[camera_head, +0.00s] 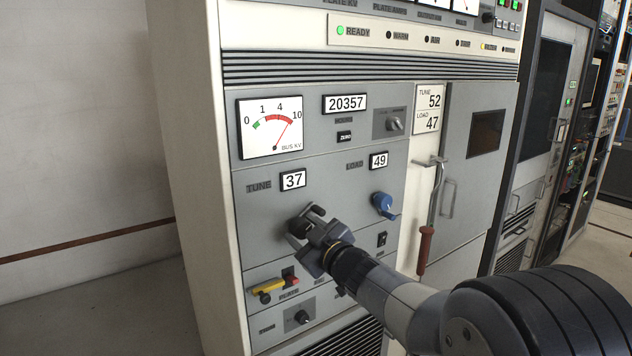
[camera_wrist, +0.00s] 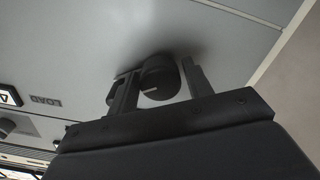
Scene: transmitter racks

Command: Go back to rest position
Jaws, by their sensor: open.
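My gripper (camera_head: 304,236) is at the grey front panel of the transmitter cabinet, below the TUNE display (camera_head: 293,180), which reads 37. Its jaws are open, one on each side of a black round TUNE knob (camera_head: 313,216). The wrist view shows the black knob (camera_wrist: 160,78) with a pale pointer line, between the two fingers (camera_wrist: 160,90). A gap shows between the knob and the right finger; contact on the left side cannot be told. My arm reaches in from the lower right.
A blue knob (camera_head: 384,204) sits right of my gripper, under the LOAD display (camera_head: 379,160) reading 49. A yellow handle (camera_head: 268,286) is below. A lever with a brown grip (camera_head: 425,250) hangs at the right, near my arm. Open floor (camera_head: 110,310) lies left of the cabinet.

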